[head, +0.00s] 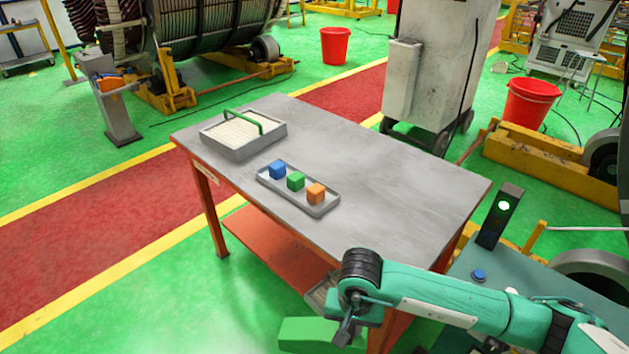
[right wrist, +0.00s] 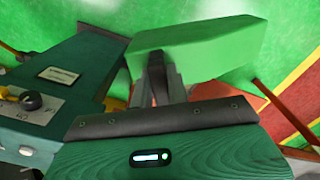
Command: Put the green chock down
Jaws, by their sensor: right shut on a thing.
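The green chock (head: 308,335) is a bright green block at the bottom of the head view, in front of the table's near side. My right gripper (head: 345,332) is shut on it. In the right wrist view, the chock (right wrist: 205,45) lies across the top of the gripper fingers (right wrist: 160,78), with green floor behind it. I cannot tell its exact height above the floor. My left gripper is not in view.
The grey-topped table (head: 400,185) bears a tray (head: 322,209) of blue, green and orange cubes and a grey box (head: 240,150) with a green handle. A teal console (head: 500,265) with a lit green lamp stands at right. Open green floor (head: 200,310) lies left of the chock.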

